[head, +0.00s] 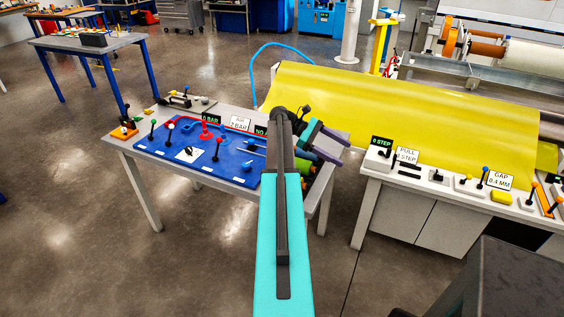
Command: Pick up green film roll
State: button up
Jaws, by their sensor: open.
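A green roll-like thing (307,168) lies near the right end of the white table (127,148), just right of my arm. It is small in view, and my arm and gripper hide part of it, so I cannot tell its full shape. My gripper (343,147) is open, with its two fingers pointing right. In the picture it lies just above and right of the green thing. I see nothing between the fingers, and I cannot tell how high it is above the table.
A blue mat (232,169) with levers and tools covers the table's middle. A yellow sheet (400,105) spans behind. A white cabinet (392,213) with a control panel stands right, with a floor gap before it. A blue hose (252,75) rises behind the table.

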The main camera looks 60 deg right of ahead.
aim_at(306, 167)
jog(key=z, duration=0.05)
jog(key=i, duration=1)
